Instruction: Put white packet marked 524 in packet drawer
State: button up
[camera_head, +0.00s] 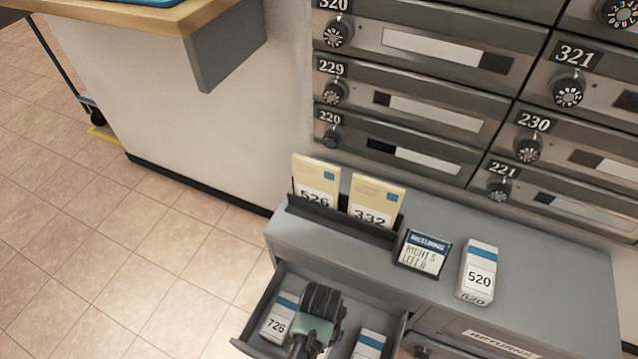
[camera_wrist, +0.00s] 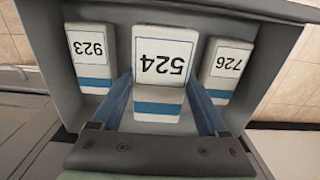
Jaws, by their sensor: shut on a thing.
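The white packet marked 524 (camera_wrist: 163,62) has a blue band and shows upside down in the wrist view. My gripper (camera_wrist: 165,100) is shut on it, with a finger along each side. In the head view my gripper (camera_head: 318,318) is down in the open packet drawer (camera_head: 253,312) and hides the 524 packet.
Packet 726 (camera_head: 277,324) is left of my gripper. Another white packet (camera_head: 368,345) is right of it.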

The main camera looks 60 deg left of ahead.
jog(key=shift+w+a+f+b, duration=0.2)
jog(key=shift+f+b, duration=0.65)
jog(key=shift+f, duration=0.45)
jog(key=shift+w+a+f+b, duration=0.1)
jog(key=shift+w+f+b, duration=0.1)
jog(key=shift+f+b, duration=0.85)
jog(key=shift+f+p, duration=0.25)
jog(key=shift+p, duration=0.05)
jog(key=o, duration=1.4)
notch_tip(320, 180, up, 13)
jog(key=p, duration=0.7)
